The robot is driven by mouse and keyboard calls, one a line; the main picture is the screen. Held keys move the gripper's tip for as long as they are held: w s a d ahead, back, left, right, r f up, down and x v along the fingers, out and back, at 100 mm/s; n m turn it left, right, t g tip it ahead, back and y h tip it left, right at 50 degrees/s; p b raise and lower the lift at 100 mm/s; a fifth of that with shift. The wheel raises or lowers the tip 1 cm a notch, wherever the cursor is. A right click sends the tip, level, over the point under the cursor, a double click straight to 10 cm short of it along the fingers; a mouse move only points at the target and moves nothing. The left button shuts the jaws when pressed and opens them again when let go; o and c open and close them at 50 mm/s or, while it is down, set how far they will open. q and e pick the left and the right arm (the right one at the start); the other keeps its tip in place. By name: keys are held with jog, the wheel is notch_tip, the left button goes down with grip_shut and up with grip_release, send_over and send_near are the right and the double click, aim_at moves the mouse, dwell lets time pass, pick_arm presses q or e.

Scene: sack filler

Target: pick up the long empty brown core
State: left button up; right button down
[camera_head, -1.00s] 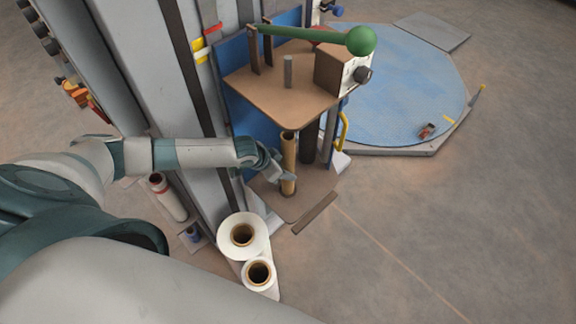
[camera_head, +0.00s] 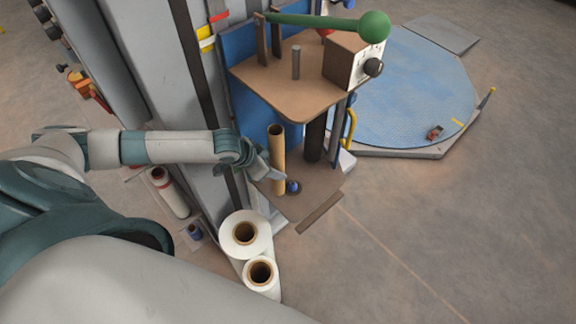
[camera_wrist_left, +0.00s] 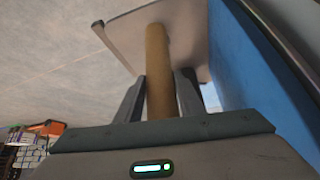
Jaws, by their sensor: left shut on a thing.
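The long brown core (camera_head: 278,150) is an empty tube, close to upright, with its open top facing up. My left gripper (camera_head: 277,174) is shut on it at its lower half, reaching in from the left. In the left wrist view the core (camera_wrist_left: 158,65) stands between the two fingers (camera_wrist_left: 160,95). A small blue knob-like object (camera_head: 293,187) shows on the lower brown plate just beside the core's lower end. My right gripper is not in view.
An upper brown shelf (camera_head: 290,90) with a green-handled lever (camera_head: 330,22) overhangs to the right. A dark post (camera_head: 314,140) stands behind the core. Two white film rolls (camera_head: 243,222) (camera_head: 262,290) stand in front. A blue round platform (camera_head: 400,90) lies at the back right. The floor at right is clear.

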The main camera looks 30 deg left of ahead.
pick_arm(q)
jog(key=s+a+b, duration=0.3)
jog(key=s+a, duration=0.3)
jog(key=s, duration=0.4)
jog(key=shift+s, duration=0.3)
jog(key=shift+a, duration=0.1)
